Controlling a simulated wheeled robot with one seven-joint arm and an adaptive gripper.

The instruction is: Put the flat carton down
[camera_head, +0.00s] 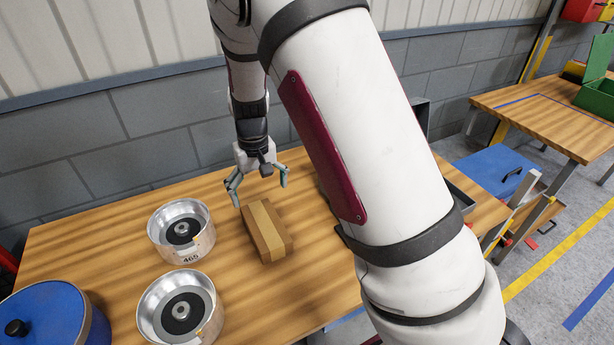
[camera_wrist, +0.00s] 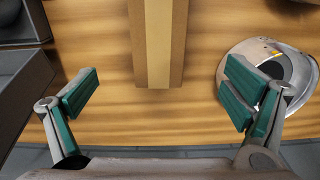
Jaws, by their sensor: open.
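The flat carton (camera_head: 266,232) is a brown box with a lighter tape band along its top. It lies flat on the wooden table (camera_head: 315,255) in the head view. In the wrist view the carton (camera_wrist: 158,45) runs from the top edge down to the middle, between the two fingers. My gripper (camera_head: 258,186) is open and empty, just behind and above the carton's far end. Its green-padded fingertips (camera_wrist: 160,92) are spread wide and do not touch the carton.
Two round metal housings, one near (camera_head: 181,310) and one far (camera_head: 181,230), stand left of the carton. A blue lidded pot (camera_head: 55,315) is at the front left. A dark grey bin (camera_wrist: 20,95) lies on the wrist view's left. Bare table surrounds the carton.

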